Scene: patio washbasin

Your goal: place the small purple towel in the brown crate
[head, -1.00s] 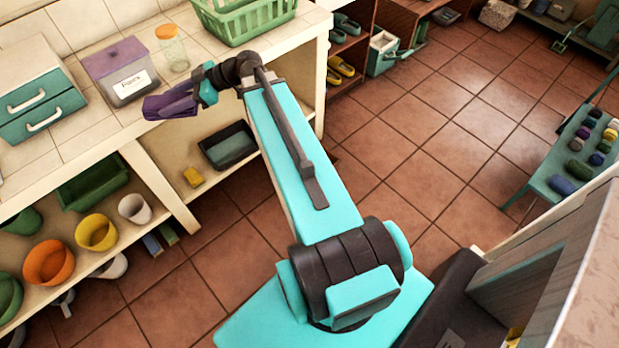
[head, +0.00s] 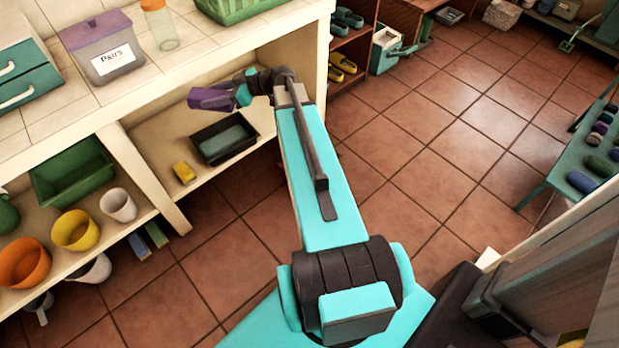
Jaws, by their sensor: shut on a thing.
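My gripper (head: 238,95) is shut on the small purple towel (head: 210,98), which sticks out to its left. It holds the towel in front of the counter, above the lower shelf and just above a dark tray. The fingertips are small and partly hidden by the towel. I cannot make out a brown crate in this view.
A dark tray (head: 224,137) with a teal inside and a yellow sponge-like block (head: 184,172) sit on the lower shelf. A green bin (head: 72,172) and several pots stand left. A labelled box (head: 103,50), a jar (head: 161,26) and a green basket (head: 240,8) stand on the counter.

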